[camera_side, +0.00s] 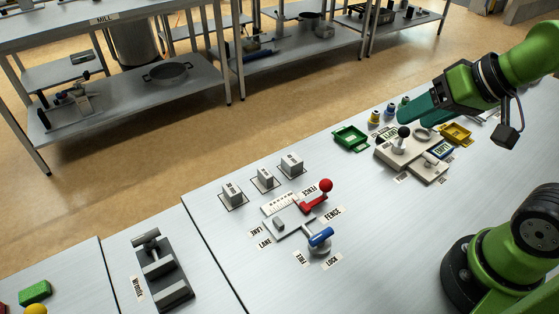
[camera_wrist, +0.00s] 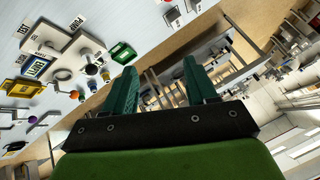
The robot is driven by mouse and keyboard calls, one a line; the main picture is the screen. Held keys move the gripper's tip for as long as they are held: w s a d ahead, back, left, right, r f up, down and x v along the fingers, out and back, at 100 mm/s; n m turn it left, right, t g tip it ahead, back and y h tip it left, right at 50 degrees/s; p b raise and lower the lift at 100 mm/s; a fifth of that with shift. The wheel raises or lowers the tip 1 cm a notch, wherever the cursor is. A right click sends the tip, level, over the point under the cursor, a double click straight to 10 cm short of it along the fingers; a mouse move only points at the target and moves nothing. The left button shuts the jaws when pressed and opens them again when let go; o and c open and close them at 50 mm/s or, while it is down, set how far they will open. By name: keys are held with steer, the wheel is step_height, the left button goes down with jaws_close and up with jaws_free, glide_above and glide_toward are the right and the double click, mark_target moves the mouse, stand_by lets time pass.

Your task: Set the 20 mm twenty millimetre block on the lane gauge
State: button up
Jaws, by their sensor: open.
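Three grey blocks stand on dark-edged pads in the side view: a left block (camera_side: 232,194), a smaller middle block (camera_side: 265,178) and a right block (camera_side: 292,164). Their printing is too small to read, so I cannot tell which is the 20 mm one. The lane gauge (camera_side: 292,227) is a light plate in front of them, with a ruler strip, a red-knobbed fence lever (camera_side: 314,201), a blue lock handle (camera_side: 320,237) and a small grey piece (camera_side: 279,224) on it. My gripper (camera_side: 404,108) is open and empty, far right of the blocks; its fingers show in the wrist view (camera_wrist: 161,82).
A beige device (camera_side: 392,153) stands below my gripper, between a green tray (camera_side: 350,138) and a yellow tray (camera_side: 456,133). Small coloured cylinders (camera_side: 375,117) stand behind it. A dark fixture (camera_side: 162,273) is at the lower left. The table's middle front is clear.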

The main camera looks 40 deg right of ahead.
steer(key=shift+c, duration=0.2)
steer(key=n+g+h, duration=0.2)
steer(key=n+g, duration=0.2)
glide_above(265, 173)
steer(key=s, duration=0.2)
steer(key=f, duration=1.6)
steer(key=shift+w+d+f, duration=0.1)
steer(key=shift+d+f, duration=0.15)
steer(key=shift+d, duration=0.05)
steer(key=shift+a+x, duration=0.15)
steer(key=shift+x, duration=1.45)
steer(key=shift+a+x, duration=0.1)
steer(key=shift+x, duration=1.55)
jaws_close()
